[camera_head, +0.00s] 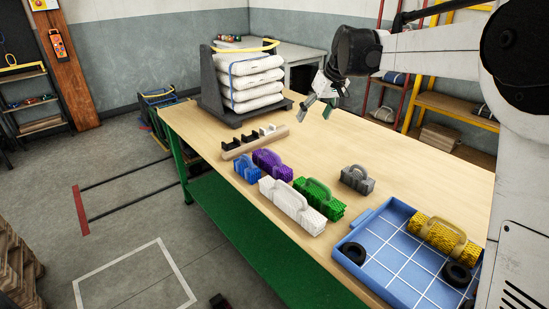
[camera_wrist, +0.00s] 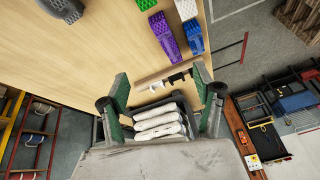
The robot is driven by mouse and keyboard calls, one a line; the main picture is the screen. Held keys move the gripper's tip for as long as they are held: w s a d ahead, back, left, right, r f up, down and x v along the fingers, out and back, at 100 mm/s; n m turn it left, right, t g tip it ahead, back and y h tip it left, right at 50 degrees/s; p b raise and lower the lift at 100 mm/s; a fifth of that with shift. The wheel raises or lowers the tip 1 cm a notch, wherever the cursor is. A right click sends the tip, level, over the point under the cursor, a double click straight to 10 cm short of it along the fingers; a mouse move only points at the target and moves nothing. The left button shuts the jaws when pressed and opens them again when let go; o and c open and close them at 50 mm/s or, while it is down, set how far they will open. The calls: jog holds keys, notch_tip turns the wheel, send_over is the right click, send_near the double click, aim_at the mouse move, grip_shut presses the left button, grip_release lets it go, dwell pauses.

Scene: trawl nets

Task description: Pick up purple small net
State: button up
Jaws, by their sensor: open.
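The purple net (camera_head: 272,164) is a bundle with an arched handle on top, lying on the wooden table (camera_head: 400,153). It sits between the blue net (camera_head: 247,169) and the green net (camera_head: 319,197). In the wrist view the purple net (camera_wrist: 165,36) lies beyond the fingertips, left of the blue net (camera_wrist: 193,38). My gripper (camera_head: 319,106) is open and empty, in the air above the far part of the table, beyond and to the right of the purple net. Both its fingers also show in the wrist view (camera_wrist: 167,92), wide apart.
A white net (camera_head: 293,205) and a grey net (camera_head: 357,180) lie nearby. A blue tray (camera_head: 378,284) at the front right holds a yellow net (camera_head: 443,236) and black rings. A notched wooden rack (camera_head: 240,148) and a stand of white sacks (camera_head: 212,100) are at the far end.

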jog(key=w+a+f+n+g, duration=0.1)
jog(key=w+a+f+n, duration=0.1)
jog(key=w+a+f, duration=0.5)
jog(key=y, duration=0.1)
send_near(269, 158)
jog(key=shift+n+g, duration=0.4)
jog(key=f, duration=0.3)
jog(key=f+b, duration=0.1)
jog(key=shift+w+a+f, duration=0.15)
jog(key=shift+w+f, duration=0.05)
jog(key=shift+w, duration=0.2)
jog(key=shift+a+r+x, duration=0.1)
jog(key=shift+a+x, duration=0.15)
jog(key=shift+x, duration=1)
jog(key=shift+a+r+x, duration=0.1)
jog(key=shift+a+x, duration=0.1)
jog(key=shift+x, duration=1.1)
jog(key=shift+w, duration=0.15)
jog(key=shift+c, duration=0.4)
jog(key=c, duration=1.3)
jog(key=shift+c, duration=0.2)
jog(key=shift+r, duration=0.15)
